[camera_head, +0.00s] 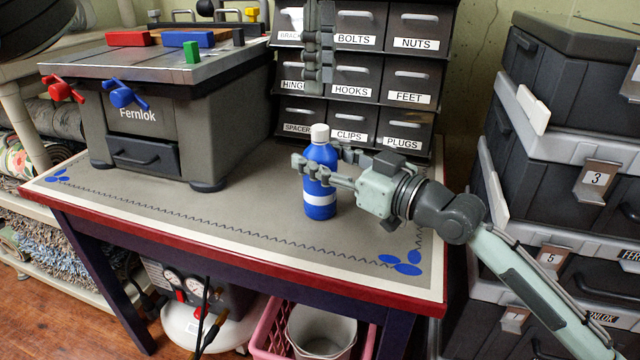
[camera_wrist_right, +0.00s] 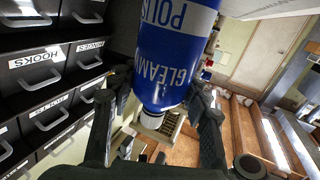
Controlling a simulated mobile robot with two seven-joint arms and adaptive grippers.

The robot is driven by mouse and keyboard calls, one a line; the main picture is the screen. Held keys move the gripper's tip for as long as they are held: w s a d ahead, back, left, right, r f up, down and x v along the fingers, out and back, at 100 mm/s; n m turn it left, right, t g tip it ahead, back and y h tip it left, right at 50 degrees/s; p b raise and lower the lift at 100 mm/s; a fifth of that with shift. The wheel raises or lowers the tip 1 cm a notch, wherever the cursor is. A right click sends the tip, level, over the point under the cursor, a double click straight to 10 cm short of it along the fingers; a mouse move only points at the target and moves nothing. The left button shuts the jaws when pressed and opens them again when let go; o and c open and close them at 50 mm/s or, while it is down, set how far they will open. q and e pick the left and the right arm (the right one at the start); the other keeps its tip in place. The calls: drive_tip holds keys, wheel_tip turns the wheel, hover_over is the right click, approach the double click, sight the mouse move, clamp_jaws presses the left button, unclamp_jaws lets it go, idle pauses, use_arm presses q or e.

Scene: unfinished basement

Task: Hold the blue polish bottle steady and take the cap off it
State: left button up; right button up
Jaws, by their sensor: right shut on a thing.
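The blue polish bottle (camera_head: 320,206) stands upright on the table, with a white band and a white cap (camera_head: 319,133) on top. My right gripper (camera_head: 318,172) comes from the right and is shut on the bottle's upper body, below the cap. In the right wrist view the bottle (camera_wrist_right: 178,60) appears upside down between the fingers, its white cap (camera_wrist_right: 151,121) pointing downward. My left gripper (camera_head: 319,88) hangs fingers-down above the cap, apart from it, in front of the drawers. Its fingers look close together, but any gap between them is unclear.
The table (camera_head: 255,215) has a light border and red edge; its middle is clear. A grey Fernlok box (camera_head: 235,115) stands left. A labelled drawer cabinet (camera_head: 405,72) stands behind the bottle. Stacked dark cases (camera_head: 560,120) stand right. A pink basket (camera_head: 268,335) sits below.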

sight(320, 127)
use_arm(q)
drive_tip(key=m, duration=1.5)
drive_tip(key=shift+m, duration=0.3)
drive_tip(key=m, duration=1.4)
drive_tip(key=shift+m, duration=0.3)
drive_tip(key=m, duration=2.3)
drive_tip(key=shift+f+m, duration=0.35)
drive_tip(key=shift+m, duration=0.05)
wheel_tip(320, 127, down, 7)
drive_tip(key=shift+f, duration=0.15)
drive_tip(key=shift+c, duration=0.6)
